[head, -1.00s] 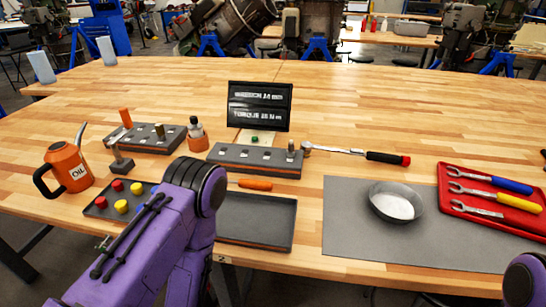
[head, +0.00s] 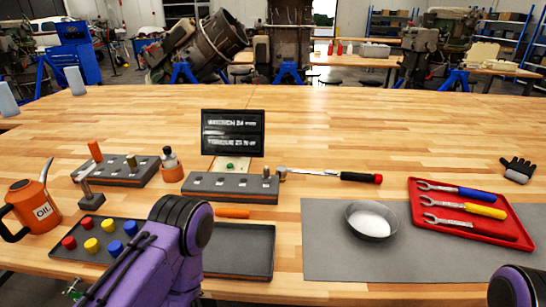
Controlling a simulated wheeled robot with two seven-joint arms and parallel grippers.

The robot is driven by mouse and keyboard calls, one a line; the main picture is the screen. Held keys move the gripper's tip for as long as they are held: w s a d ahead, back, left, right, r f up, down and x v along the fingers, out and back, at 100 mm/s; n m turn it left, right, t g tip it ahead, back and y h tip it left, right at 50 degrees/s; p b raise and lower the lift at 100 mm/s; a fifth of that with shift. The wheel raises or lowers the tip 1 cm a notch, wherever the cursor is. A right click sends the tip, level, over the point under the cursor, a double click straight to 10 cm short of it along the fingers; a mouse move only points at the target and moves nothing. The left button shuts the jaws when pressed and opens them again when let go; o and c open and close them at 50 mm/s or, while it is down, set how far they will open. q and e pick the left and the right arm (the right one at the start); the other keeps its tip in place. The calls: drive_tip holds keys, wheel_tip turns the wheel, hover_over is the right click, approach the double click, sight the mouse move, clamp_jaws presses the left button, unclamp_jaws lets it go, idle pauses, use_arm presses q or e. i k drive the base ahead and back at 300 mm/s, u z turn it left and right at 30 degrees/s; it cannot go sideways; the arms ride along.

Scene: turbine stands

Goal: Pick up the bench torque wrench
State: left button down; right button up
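The bench torque wrench (head: 325,175) lies flat on the wooden bench, right of the grey socket rack. It has a silver shaft, a black grip and a red end, and its head lies close to the rack's right end. My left arm, purple, comes up from the lower left in front of the dark tray. Only a small part of my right arm shows at the lower right corner. Neither gripper's fingers can be seen, and neither arm is near the wrench.
A black sign (head: 233,133) stands behind the socket rack (head: 230,188). A grey mat (head: 330,245) carries a metal bowl (head: 370,220) and a red tray (head: 425,187) of wrenches. An orange oil can (head: 32,208) stands at left. The bench behind the wrench is clear.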

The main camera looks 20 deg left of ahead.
sight(281, 169)
drive_tip(key=u, duration=3.3)
drive_tip(key=k, duration=2.05)
drive_tip(key=z, duration=2.25)
drive_tip(key=i, duration=0.5)
drive_tip(key=z, duration=0.1)
